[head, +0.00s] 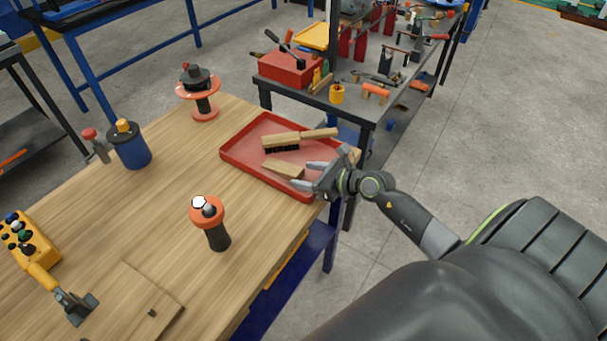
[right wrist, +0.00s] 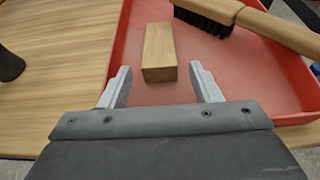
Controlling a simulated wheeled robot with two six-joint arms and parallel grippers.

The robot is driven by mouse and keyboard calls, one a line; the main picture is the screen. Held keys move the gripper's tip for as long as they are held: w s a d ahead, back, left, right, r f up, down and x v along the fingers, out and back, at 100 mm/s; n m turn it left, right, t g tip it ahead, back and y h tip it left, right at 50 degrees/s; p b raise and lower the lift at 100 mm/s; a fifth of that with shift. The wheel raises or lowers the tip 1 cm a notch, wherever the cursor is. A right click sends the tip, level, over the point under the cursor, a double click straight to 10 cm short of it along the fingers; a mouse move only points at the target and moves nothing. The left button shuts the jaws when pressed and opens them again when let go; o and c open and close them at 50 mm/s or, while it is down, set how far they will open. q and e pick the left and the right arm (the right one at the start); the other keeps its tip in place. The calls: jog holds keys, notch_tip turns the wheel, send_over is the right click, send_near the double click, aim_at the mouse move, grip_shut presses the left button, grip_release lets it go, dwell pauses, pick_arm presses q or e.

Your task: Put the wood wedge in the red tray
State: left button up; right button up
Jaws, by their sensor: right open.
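The wood wedge (head: 284,169) lies flat in the red tray (head: 236,155), near the tray's front side. In the right wrist view the wedge (right wrist: 159,52) rests on the tray floor, just beyond the fingertips and roughly between their lines. My right gripper (head: 312,176) is over the tray's right front edge, open and empty, with its fingers pointing at the wedge. In the right wrist view the open fingers (right wrist: 160,78) show a gap with nothing held. My left gripper does not show.
A wooden brush (head: 282,142) with dark bristles lies in the tray behind the wedge. An orange-topped dark tool (head: 211,222) stands on the wooden table in front of the tray. A blue container (head: 129,147) and a yellow control box (head: 28,239) are at left. The table middle is clear.

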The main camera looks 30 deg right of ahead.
jog(key=v, duration=1)
jog(key=shift+s+b, duration=0.25)
jog(key=shift+b, duration=0.05)
jog(key=shift+d, duration=0.1)
jog(key=s+d+f+m+h, duration=0.25)
jog(key=d+f+m, duration=0.25)
jog(key=f+m, duration=0.5)
jog(key=s+d+f+m+h, duration=0.1)
jog(key=d+f+m+h, duration=0.25)
jog(key=f+m, duration=0.6)
jog(key=s+f+m+g+h, duration=0.2)
jog(key=s+f+m, duration=0.5)
jog(key=f, duration=0.3)
jog(key=s+a+f+m+g, duration=0.3)
jog(key=s+a+f+m, duration=0.2)
jog(key=s, duration=0.3)
jog(key=s+a+f+m+g+y, duration=0.1)
jog(key=s+a+f+m+g, duration=0.2)
jog(key=s+f, duration=0.4)
jog(key=s+a+f+m+g, duration=0.3)
jog(key=s+a+f+m, duration=0.3)
jog(key=s, duration=0.3)
jog(key=shift+s+a+f+m+y, duration=0.35)
jog(key=shift+a+f+y, duration=0.1)
jog(key=shift+a, duration=0.2)
jog(key=shift+w, duration=0.1)
